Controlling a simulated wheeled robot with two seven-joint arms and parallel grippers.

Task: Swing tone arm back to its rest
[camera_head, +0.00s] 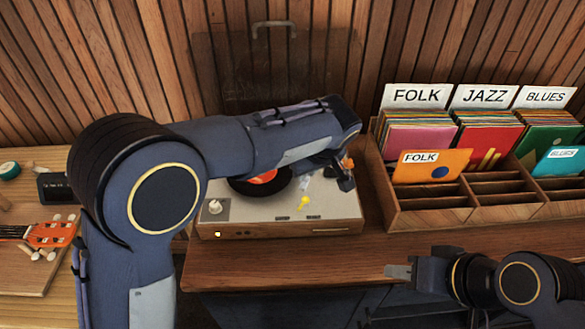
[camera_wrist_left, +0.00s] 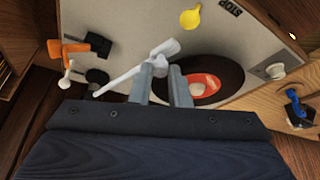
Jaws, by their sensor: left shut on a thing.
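The white tone arm (camera_wrist_left: 122,80) crosses the record player's pale top in the left wrist view, with a flat headshell at its end. My left gripper (camera_wrist_left: 161,76) is shut on the tone arm near the headshell, close to the edge of the black record (camera_wrist_left: 228,80) with its orange label. The record player (camera_head: 250,219) shows in the head view, partly covered by my left forearm, which also hides most of the tone arm. An orange part (camera_wrist_left: 73,48) and black parts stand near the tone arm's far end. My right gripper (camera_head: 398,271) is empty over the counter's front.
A yellow knob (camera_head: 304,202) is on the player's top. A wooden record bin (camera_head: 420,213) with FOLK, JAZZ and BLUES dividers stands on the right. An orange ukulele headstock (camera_head: 50,234) lies on the left. The player's lid (camera_head: 240,70) stands raised behind.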

